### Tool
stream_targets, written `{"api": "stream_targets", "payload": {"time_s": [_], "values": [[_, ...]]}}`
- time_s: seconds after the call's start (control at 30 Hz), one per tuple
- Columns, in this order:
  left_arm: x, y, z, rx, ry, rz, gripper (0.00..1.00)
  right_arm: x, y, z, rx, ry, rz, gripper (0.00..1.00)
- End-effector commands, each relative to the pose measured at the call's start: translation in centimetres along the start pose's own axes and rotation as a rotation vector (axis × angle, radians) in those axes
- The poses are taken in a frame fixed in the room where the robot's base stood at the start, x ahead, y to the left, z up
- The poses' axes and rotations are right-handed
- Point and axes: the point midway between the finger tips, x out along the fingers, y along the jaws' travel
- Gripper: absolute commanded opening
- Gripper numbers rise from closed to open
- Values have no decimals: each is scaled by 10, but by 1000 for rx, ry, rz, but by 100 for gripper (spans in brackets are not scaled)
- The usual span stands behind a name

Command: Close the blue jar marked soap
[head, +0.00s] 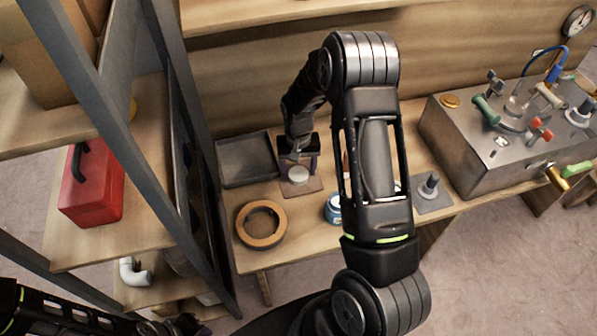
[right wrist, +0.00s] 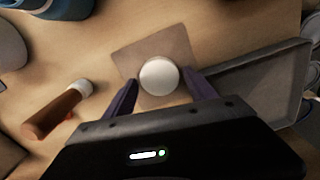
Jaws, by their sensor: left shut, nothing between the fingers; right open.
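The blue jar (head: 333,208) stands on the workbench, largely hidden behind my right arm; its marking cannot be read. A blue rounded thing, likely this jar, is cut off at the top left of the right wrist view (right wrist: 65,6). A white round disc, like a lid (head: 299,174), lies on a brown square pad (head: 312,186). My right gripper (right wrist: 160,82) is open just above the pad, its fingers either side of the disc (right wrist: 159,75); contact cannot be told. My left gripper (head: 184,324) is shut and empty at the bottom left, away from the bench.
A grey tray (head: 247,177) lies beside the pad, with a wooden ring (head: 261,224) in front. A brown cylinder with a pale end (right wrist: 57,110) lies near the pad. A metal console (head: 475,150) stands at right. A shelf with a red toolbox (head: 95,185) is at left.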

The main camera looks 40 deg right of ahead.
Motion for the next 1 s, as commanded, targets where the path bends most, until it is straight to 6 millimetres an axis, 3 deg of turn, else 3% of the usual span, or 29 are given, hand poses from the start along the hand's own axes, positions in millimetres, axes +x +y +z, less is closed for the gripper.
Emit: {"api": "stream_targets", "payload": {"time_s": [0.13, 0.67, 1.0], "values": [[-1, 0, 0, -1, -1, -1, 0, 8, 0, 0, 1, 0, 0, 65], [-1, 0, 0, -1, -1, -1, 0, 8, 0, 0, 1, 1, 0, 65], [-1, 0, 0, 0, -1, 0, 0, 8, 0, 0, 1, 1, 0, 40]]}}
